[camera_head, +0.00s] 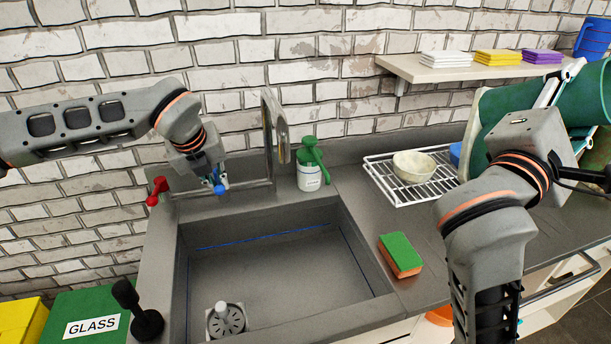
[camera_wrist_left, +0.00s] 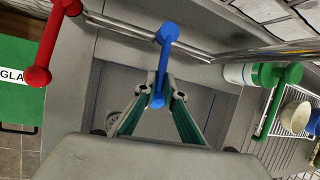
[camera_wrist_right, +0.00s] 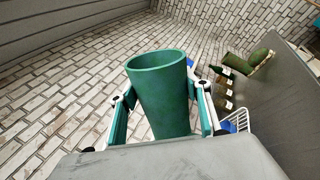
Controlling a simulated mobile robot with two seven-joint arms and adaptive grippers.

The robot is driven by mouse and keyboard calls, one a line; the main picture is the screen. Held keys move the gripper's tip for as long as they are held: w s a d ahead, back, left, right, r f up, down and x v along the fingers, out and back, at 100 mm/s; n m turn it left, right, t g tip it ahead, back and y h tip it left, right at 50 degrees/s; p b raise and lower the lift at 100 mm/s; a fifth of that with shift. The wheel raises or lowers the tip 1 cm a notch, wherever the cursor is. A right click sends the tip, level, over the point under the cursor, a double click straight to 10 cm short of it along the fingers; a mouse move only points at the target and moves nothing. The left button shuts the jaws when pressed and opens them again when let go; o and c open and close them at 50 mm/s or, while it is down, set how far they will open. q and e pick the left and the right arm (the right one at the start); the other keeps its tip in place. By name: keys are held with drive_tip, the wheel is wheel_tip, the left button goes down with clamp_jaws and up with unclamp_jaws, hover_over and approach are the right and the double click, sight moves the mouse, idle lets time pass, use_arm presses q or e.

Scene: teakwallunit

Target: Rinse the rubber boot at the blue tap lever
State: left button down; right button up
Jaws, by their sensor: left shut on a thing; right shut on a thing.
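The green rubber boot (camera_head: 492,104) is at the upper right in the head view, beyond the drying rack and high off the counter. My right gripper (camera_head: 553,88) is shut on its shaft, and the round shaft opening (camera_wrist_right: 158,62) shows in the right wrist view. My left gripper (camera_head: 217,184) is shut on the blue tap lever (camera_wrist_left: 167,34), left of the steel faucet (camera_head: 277,130). The red tap lever (camera_head: 156,190) stands further left. The sink (camera_head: 270,270) below is empty. I cannot tell whether water runs.
A green-topped sponge (camera_head: 400,254) lies right of the sink. A soap dispenser (camera_head: 310,172) stands behind it. A wire rack (camera_head: 385,178) holds a bowl (camera_head: 414,167). A shelf (camera_head: 435,70) with folded cloths juts from the wall. A black-knobbed handle (camera_head: 137,308) stands at the front left.

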use_arm(q)
drive_tip(key=c, duration=2.1)
unclamp_jaws()
drive_tip(key=shift+s+d+f, duration=0.1)
drive_tip(key=shift+s+f, duration=0.05)
drive_tip(key=shift+c, duration=0.2)
drive_tip(key=shift+r, duration=0.4)
drive_tip(key=v, duration=1.1)
drive_tip(key=shift+r, duration=0.2)
drive_tip(key=shift+s, duration=0.15)
